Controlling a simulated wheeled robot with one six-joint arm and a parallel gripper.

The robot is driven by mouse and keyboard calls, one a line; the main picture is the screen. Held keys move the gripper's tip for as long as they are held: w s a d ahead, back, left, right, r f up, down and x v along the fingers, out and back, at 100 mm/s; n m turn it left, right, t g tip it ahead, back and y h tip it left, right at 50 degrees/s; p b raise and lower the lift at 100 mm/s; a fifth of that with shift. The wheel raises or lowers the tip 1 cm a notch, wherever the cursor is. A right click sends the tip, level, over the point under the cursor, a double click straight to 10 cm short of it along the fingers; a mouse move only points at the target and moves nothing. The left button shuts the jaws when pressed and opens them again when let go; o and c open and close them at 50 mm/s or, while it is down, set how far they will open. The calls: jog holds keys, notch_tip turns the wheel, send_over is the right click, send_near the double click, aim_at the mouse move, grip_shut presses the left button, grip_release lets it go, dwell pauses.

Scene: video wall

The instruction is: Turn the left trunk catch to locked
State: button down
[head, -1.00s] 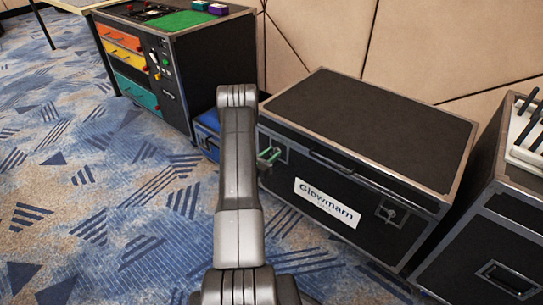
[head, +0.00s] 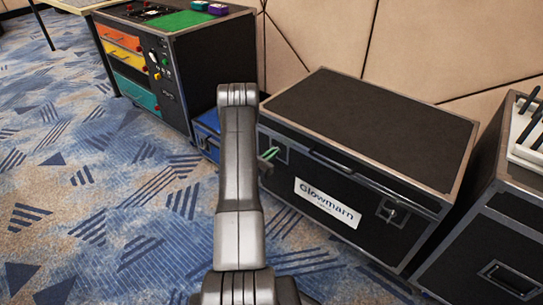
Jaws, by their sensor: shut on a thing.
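The black trunk (head: 300,140) with metal edges and a white "Glowmarn" label (head: 327,202) stands against the wall, lid down. Its left catch (head: 279,152) is on the front face near the left corner, partly hidden by my gripper. The right catch (head: 392,212) is a butterfly latch in a recessed plate on the right of the front. My gripper (head: 270,154), with green fingertips, is at the left catch and shut on it. My arm hides most of the gripper body, and the exact angle of the catch cannot be told.
A blue case (head: 207,122) stands left of the trunk, partly behind my arm. A black cabinet (head: 205,70) with coloured drawers is at the back left. Another black case (head: 490,245) stands close on the right. The patterned carpet (head: 110,220) in front is clear.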

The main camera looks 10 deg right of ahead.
jog(key=m+b, duration=0.3)
jog(key=m, duration=0.1)
jog(key=m+b, duration=0.3)
jog(key=m, duration=0.1)
jog(key=s+f+m+b, duration=0.1)
jog(key=m+b, duration=0.3)
jog(key=m, duration=0.1)
jog(key=shift+d, duration=0.4)
jog(key=shift+f+m, duration=0.15)
jog(key=shift+m, duration=0.8)
jog(key=shift+f+m, duration=0.1)
jog(key=shift+m, duration=0.85)
jog(key=c, duration=1.6)
grip_release()
